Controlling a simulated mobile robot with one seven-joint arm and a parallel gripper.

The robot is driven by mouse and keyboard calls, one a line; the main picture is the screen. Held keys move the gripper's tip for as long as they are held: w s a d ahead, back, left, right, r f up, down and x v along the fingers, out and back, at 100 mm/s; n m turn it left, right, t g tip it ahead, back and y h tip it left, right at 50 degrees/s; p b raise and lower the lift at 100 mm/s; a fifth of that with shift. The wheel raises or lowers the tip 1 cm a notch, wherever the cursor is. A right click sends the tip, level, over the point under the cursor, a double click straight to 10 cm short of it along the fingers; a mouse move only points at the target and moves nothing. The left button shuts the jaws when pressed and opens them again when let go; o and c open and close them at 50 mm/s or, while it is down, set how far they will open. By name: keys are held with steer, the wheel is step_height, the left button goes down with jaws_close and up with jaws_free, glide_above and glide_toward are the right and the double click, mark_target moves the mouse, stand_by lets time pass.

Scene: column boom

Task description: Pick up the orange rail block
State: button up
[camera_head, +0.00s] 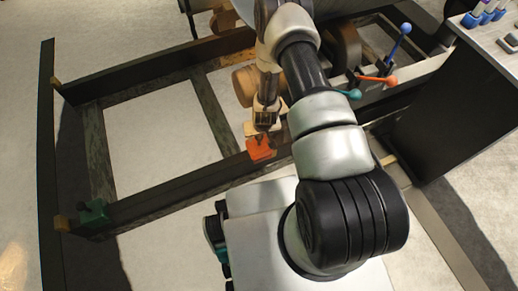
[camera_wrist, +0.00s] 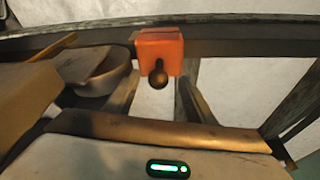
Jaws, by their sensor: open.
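The orange rail block (camera_head: 261,150) sits on the near dark rail of the frame in the head view. In the wrist view the orange rail block (camera_wrist: 153,46) is at the upper middle, on the dark rail, with a dark round knob (camera_wrist: 158,78) on the side facing the camera. My gripper (camera_head: 264,131) hangs from the arm close above the block in the head view and is open. Its fingertips are small there, and I cannot tell whether they touch the block. My gripper's pale housing with a green light fills the bottom of the wrist view.
A dark metal frame (camera_head: 205,105) spans the floor. A green block (camera_head: 94,212) sits at its near left corner. Levers with blue (camera_head: 405,28), orange (camera_head: 391,81) and teal (camera_head: 354,94) knobs stand to the right. A dark cabinet (camera_head: 455,110) is at the far right.

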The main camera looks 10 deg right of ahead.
mark_target(259, 140)
steer(key=b+x, duration=0.2)
steer(key=x, duration=0.5)
steer(key=shift+d+r, duration=0.1)
jaws_close()
steer(key=shift+w+r, duration=0.1)
steer(key=shift+w, duration=0.05)
stand_by(1.1)
